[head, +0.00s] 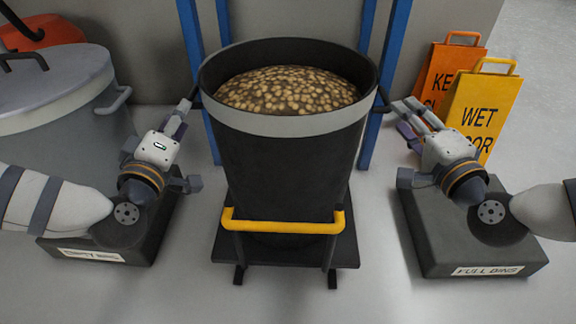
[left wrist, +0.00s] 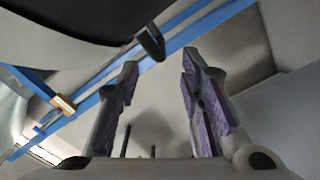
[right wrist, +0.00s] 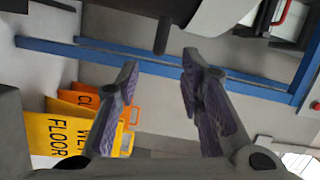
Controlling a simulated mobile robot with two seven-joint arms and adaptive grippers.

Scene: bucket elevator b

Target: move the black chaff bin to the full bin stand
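The black chaff bin (head: 290,165) with a grey band stands upright on a low black platform (head: 285,252), full of light brown lumps. Small dark handles stick out on both sides of its rim. My left gripper (head: 180,116) is open just below the left handle; in the left wrist view that handle (left wrist: 152,43) lies just beyond the fingertips. My right gripper (head: 414,116) is open by the right handle; in the right wrist view this handle (right wrist: 162,36) is also just past the fingertips. The full bin stand (head: 440,245), a low dark block labelled FULL BINS, is at right, bare where visible.
A yellow bar (head: 285,226) crosses the platform's front. Blue posts (head: 193,50) rise behind the bin. A similar dark stand (head: 150,235) is at left, near a grey lidded drum (head: 70,95). Yellow and orange floor signs (head: 484,105) stand behind the full bin stand.

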